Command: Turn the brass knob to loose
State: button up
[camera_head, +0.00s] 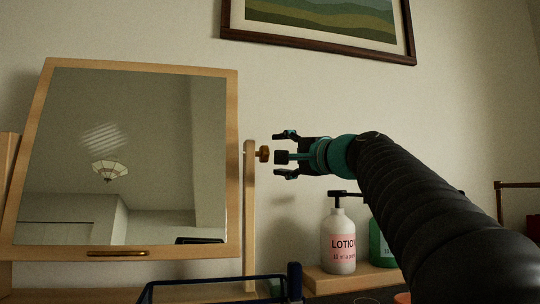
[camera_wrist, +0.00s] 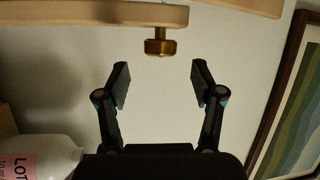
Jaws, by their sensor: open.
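The brass knob (camera_head: 264,154) sticks out to the right from the wooden post (camera_head: 249,210) beside the tilting mirror (camera_head: 140,150). In the wrist view the knob (camera_wrist: 159,47) sits on a short brass shaft under the wooden post (camera_wrist: 90,14). My gripper (camera_head: 281,154) is open and empty just right of the knob, facing it. In the wrist view my gripper (camera_wrist: 157,75) has its two fingers apart, with the knob ahead of the gap and roughly centred. The fingers do not touch the knob.
A white lotion bottle (camera_head: 339,242) and a green bottle (camera_head: 381,243) stand on a wooden shelf (camera_head: 330,280) below my arm. A dark wire basket (camera_head: 215,284) is in front of the mirror. A framed picture (camera_head: 320,22) hangs above.

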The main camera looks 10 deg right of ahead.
jog(key=shift+v, duration=2.75)
